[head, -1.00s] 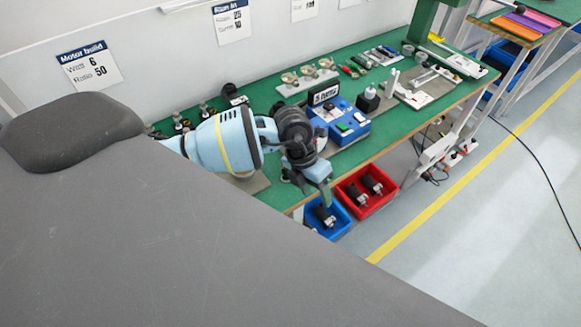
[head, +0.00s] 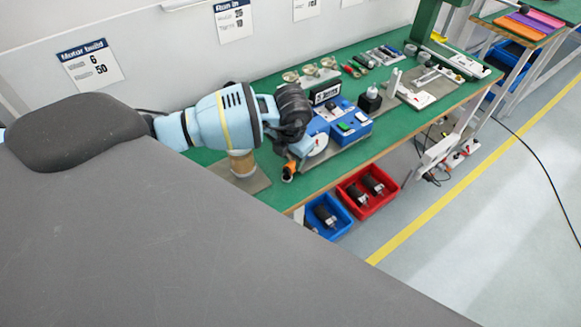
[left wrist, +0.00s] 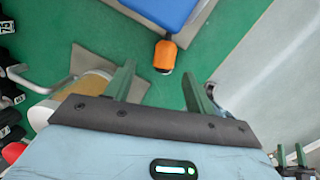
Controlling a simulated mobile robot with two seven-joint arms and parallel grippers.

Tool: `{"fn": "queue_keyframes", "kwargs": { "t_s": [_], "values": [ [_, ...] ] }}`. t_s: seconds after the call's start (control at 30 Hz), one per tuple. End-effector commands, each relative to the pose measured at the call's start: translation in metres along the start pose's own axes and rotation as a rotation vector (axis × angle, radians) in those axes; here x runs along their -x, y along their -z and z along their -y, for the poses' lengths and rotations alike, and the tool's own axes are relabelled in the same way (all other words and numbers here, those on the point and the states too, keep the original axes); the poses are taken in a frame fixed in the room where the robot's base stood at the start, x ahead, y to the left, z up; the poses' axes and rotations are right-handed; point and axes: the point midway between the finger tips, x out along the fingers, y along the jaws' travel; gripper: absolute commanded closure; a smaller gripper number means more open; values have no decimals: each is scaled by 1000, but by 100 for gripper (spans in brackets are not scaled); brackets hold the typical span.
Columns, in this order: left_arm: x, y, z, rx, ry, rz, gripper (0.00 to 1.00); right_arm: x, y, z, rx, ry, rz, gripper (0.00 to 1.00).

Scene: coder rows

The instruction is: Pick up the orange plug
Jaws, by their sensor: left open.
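In the left wrist view the orange plug (left wrist: 165,56) has a dark end and lies next to the blue box (left wrist: 163,10). My left gripper (left wrist: 158,82) is open and empty there, its two green fingers spread, with the plug ahead of the gap between them. In the head view the left gripper (head: 293,148) is above the plug, its fingers mostly hidden.
A grey mat (head: 252,184) with a tan cylinder (head: 242,163) is left of the plug. Red (head: 366,192) and blue (head: 328,216) bins with dark motors stand below the bench edge. A black plug-like block (head: 369,101) stands behind the blue box.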

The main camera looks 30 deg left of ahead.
Motion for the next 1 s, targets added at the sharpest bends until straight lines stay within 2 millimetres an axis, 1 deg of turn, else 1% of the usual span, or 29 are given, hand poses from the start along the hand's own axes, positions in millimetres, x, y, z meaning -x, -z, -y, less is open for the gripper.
{"fn": "queue_keyframes", "kwargs": {
  "t_s": [0.17,0.3,0.4,0.63,0.67,1.0],
  "values": [
    [-25,-3,7,0,2,-3,45,0,0,0,0,0,1,47],
    [-43,-3,7,0,1,-3,45,0,-4,0,-1,1,7,47],
    [-48,-3,6,0,1,-2,45,0,-4,0,-1,1,8,47],
    [-48,-4,6,-1,1,0,45,0,-4,0,-1,1,7,47],
    [-48,-4,6,-1,1,0,48,0,-3,0,-1,1,6,47],
    [-48,-4,6,0,1,0,92,0,-3,0,-1,1,5,47]
  ]
}}
